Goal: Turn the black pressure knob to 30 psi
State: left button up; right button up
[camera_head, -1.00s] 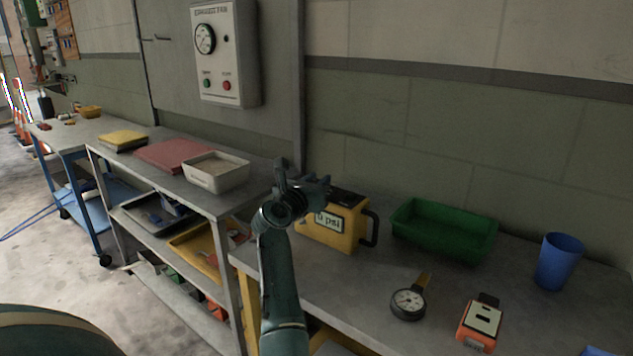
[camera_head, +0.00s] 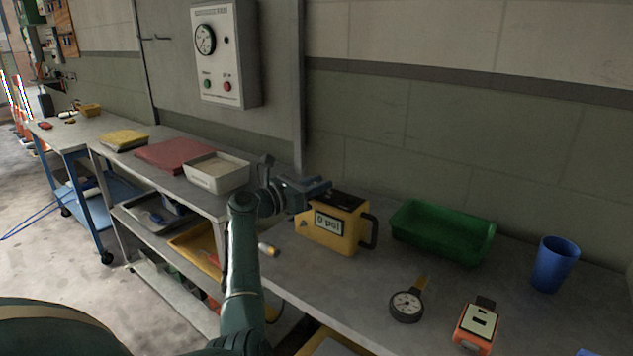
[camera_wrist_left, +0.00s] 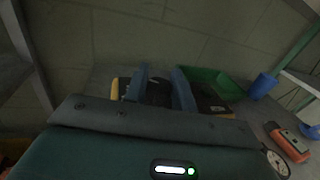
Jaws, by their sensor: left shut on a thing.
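A yellow pressure box (camera_head: 333,232) stands on the grey workbench, with a black handle at its right side and a display (camera_head: 329,224) reading "0 psi". My left gripper (camera_head: 318,188) reaches in from the left over the box's top. In the left wrist view, the gripper's fingers (camera_wrist_left: 160,88) stand on either side of the black pressure knob (camera_wrist_left: 158,94) and are shut on it. The knob is dark and partly hidden there, so its angle cannot be read. In the head view the gripper covers it. My right gripper is in neither view.
A green tray (camera_head: 398,232) stands right of the box, and a blue cup (camera_head: 556,264) farther right. A round gauge (camera_head: 406,305) and an orange meter (camera_head: 477,325) lie in front. A white bin (camera_head: 216,181) sits on the shelf at left. The wall is close behind.

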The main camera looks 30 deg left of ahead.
pick_arm(q)
jog(key=shift+m+g+h, duration=0.6)
jog(key=shift+m+h, duration=0.2)
jog(key=shift+h, duration=0.3)
jog(key=o, duration=1)
jog(key=shift+c, duration=0.2)
jog(key=v, duration=1.3)
jog(key=shift+a, duration=0.15)
